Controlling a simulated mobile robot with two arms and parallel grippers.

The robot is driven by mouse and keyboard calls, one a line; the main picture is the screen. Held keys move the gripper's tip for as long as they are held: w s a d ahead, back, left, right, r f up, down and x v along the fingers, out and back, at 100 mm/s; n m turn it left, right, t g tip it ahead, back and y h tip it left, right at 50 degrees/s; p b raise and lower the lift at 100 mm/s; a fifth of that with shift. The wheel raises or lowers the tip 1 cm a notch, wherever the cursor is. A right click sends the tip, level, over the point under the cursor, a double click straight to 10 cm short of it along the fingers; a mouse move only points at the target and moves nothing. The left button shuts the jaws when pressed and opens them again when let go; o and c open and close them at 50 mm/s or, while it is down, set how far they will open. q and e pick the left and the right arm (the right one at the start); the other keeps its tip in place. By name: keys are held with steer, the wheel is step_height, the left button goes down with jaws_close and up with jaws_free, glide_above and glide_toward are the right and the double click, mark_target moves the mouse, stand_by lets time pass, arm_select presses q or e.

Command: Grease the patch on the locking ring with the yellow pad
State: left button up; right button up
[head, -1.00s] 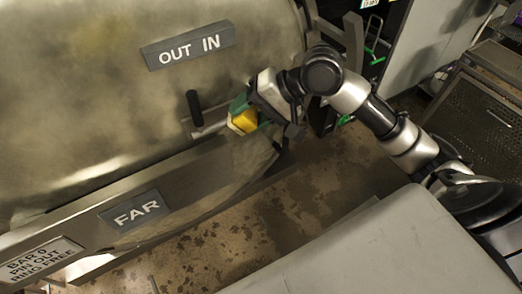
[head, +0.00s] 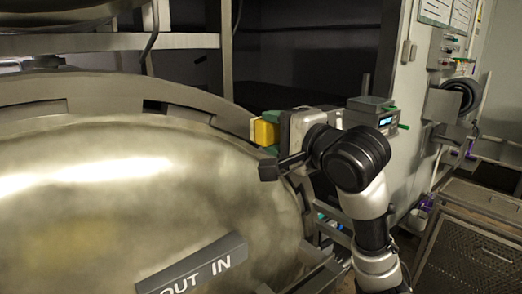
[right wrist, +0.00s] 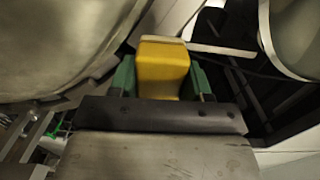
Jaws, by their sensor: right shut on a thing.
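My right gripper (head: 264,132) is shut on the yellow pad (head: 266,133), a block with a thin pale layer at its far end. In the right wrist view the yellow pad (right wrist: 163,66) sits between the green fingers. The locking ring (head: 130,108) is the grey band curving around the domed door (head: 110,195). The pad is at the ring's upper right in the head view; I cannot tell whether they touch. I cannot make out the patch. My left gripper is not in view.
A lever with a black block end (head: 270,170) shows just below my right gripper. A grey box with a small lit display (head: 385,121) is behind it. An OUT IN sign (head: 195,268) is on the door. A mesh-sided metal cart (head: 470,240) stands at the right.

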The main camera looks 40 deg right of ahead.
steer(key=shift+w+r, duration=0.15)
steer(key=shift+s+d+r, duration=0.1)
steer(key=shift+s+r, duration=0.1)
steer(key=shift+s, duration=0.05)
steer(key=shift+w+r, duration=0.2)
steer(key=shift+w, duration=0.25)
steer(key=w, duration=0.2)
steer(key=shift+w+a+f, duration=0.15)
steer(key=shift+w+a, duration=0.05)
steer(key=shift+w, duration=0.1)
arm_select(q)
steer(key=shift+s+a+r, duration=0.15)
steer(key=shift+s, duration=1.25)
arm_select(e)
steer(key=shift+w, duration=0.45)
arm_select(q)
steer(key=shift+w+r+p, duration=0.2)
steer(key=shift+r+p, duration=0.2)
steer(key=shift+p, duration=0.1)
arm_select(e)
steer(key=shift+w+a, duration=0.1)
steer(key=shift+w, duration=0.8)
